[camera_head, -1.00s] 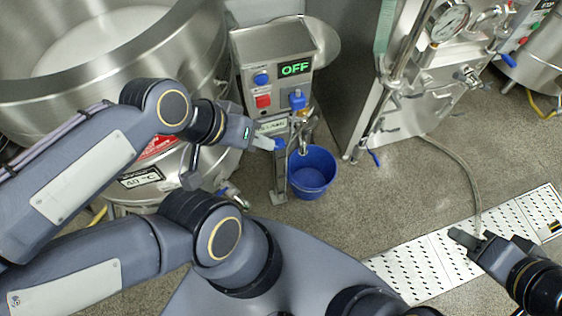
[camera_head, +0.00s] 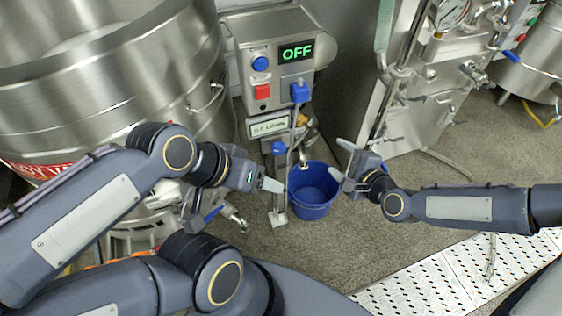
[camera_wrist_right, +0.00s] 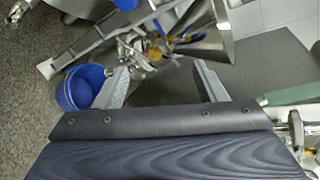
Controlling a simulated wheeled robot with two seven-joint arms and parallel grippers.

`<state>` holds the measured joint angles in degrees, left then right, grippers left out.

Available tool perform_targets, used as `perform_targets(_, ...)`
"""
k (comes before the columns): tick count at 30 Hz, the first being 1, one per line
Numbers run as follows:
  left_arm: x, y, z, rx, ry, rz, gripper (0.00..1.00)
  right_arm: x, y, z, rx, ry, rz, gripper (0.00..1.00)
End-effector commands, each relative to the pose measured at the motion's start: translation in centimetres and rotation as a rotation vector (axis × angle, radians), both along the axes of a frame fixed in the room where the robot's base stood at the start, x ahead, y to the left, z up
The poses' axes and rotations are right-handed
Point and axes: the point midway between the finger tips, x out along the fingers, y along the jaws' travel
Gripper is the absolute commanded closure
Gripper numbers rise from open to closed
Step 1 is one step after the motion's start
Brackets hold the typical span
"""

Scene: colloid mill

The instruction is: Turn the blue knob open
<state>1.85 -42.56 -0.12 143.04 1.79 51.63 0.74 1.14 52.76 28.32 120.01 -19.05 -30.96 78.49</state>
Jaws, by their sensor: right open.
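The machine's steel control box carries several blue parts; which one is the task's knob is not certain. A round blue knob (camera_head: 260,63) sits left of the lit OFF display. A squarer blue knob (camera_head: 300,92) is below the display, and a lower blue knob (camera_head: 278,147) sits near the spout. My right gripper (camera_head: 340,159) is open and empty, right of the lower knob and apart from it.
A blue bucket (camera_head: 312,192) stands on the floor between my grippers, below the spout. A red button (camera_head: 262,91) is on the control box. A large steel vessel (camera_head: 110,75) fills the left, and a steel cabinet (camera_head: 420,100) stands at the right.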

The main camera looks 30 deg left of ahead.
Motion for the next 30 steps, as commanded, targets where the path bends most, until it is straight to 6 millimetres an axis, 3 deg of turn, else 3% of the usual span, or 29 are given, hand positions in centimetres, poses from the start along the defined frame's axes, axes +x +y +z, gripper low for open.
perform_targets(1, 0.0, 0.0, -1.7, 0.0, 0.0, 0.0, 0.37, -0.8, 2.7, -3.0, 0.122, 0.085, -0.021, 0.36)
perform_targets(3, 0.0, 0.0, -2.7, 0.0, 0.0, 0.0, 0.37, -1.6, 5.5, -4.8, 0.289, 0.191, -0.068, 0.36)
perform_targets(6, 0.0, 0.0, -3.9, 0.0, 0.0, 0.0, 0.37, -2.7, 8.3, -6.8, 0.501, 0.338, -0.139, 0.36)
perform_targets(10, 0.0, 0.0, -4.8, 0.0, 0.0, 0.0, 0.37, -3.7, 10.3, -8.6, 0.706, 0.487, -0.221, 0.36)
perform_targets(17, 0.0, 0.0, -5.3, 0.0, 0.0, 0.0, 0.37, -4.1, 11.6, -9.6, 0.849, 0.589, -0.284, 0.36)
perform_targets(30, 0.0, 0.0, -5.4, 0.0, 0.0, 0.0, 0.37, -0.3, 16.6, -9.6, 0.848, 0.588, -0.285, 0.36)
